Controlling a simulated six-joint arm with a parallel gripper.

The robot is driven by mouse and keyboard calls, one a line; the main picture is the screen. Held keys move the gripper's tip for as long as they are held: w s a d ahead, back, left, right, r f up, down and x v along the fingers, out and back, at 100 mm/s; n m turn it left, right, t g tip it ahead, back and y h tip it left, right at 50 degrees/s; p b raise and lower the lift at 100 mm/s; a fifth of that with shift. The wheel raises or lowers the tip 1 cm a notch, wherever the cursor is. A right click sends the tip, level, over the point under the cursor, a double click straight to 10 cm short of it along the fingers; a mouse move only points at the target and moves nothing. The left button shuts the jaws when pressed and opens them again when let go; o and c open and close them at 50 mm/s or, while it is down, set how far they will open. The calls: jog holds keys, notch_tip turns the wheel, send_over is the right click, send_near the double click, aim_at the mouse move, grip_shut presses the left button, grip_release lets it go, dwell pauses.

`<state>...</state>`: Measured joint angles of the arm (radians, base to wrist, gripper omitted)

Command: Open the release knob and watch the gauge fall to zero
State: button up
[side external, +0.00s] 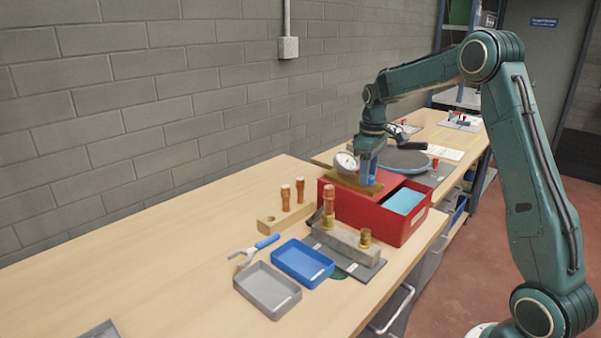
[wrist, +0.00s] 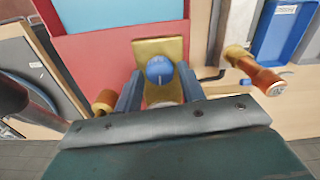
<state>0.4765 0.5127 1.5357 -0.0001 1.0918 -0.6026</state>
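The release knob (wrist: 160,70) is a round blue knob with a pale mark, on a brass-coloured block (wrist: 174,49). The gauge (side external: 345,163) is a round white dial on the same brass block (side external: 354,183), on top of the red box; its reading is too small to tell. My gripper (side external: 371,172) points down over the block. In the wrist view its two fingers (wrist: 158,82) stand apart, one on each side of the knob. I cannot tell whether they touch it. The gauge face is hidden in the wrist view.
The red box (side external: 350,208) has an open bay with a light blue item (side external: 404,201). In front are a grey block with copper and brass fittings (side external: 346,243), a blue tray (side external: 303,262), a grey tray (side external: 267,290) and a blue-handled wrench (side external: 254,248).

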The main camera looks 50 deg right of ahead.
jog(key=shift+r, duration=0.15)
notch_tip(320, 180, up, 14)
jog(key=shift+f, duration=0.25)
dwell(0.4)
jog(key=shift+a, duration=0.1)
jog(key=s+a+r+t, duration=0.2)
jog(key=s+a, duration=0.4)
jog(key=a, duration=0.2)
jog(key=s+a+r+t, duration=0.1)
jog(key=s+a+r, duration=0.1)
jog(key=s+a, duration=0.45)
jog(key=s+a+f+t, duration=0.1)
jog(key=s+a+f, duration=0.3)
jog(key=s, duration=0.3)
jog(key=s+a+f+m+t, duration=0.1)
jog(key=s+a+f, duration=0.3)
jog(key=s, duration=0.3)
jog(key=shift+t, duration=0.3)
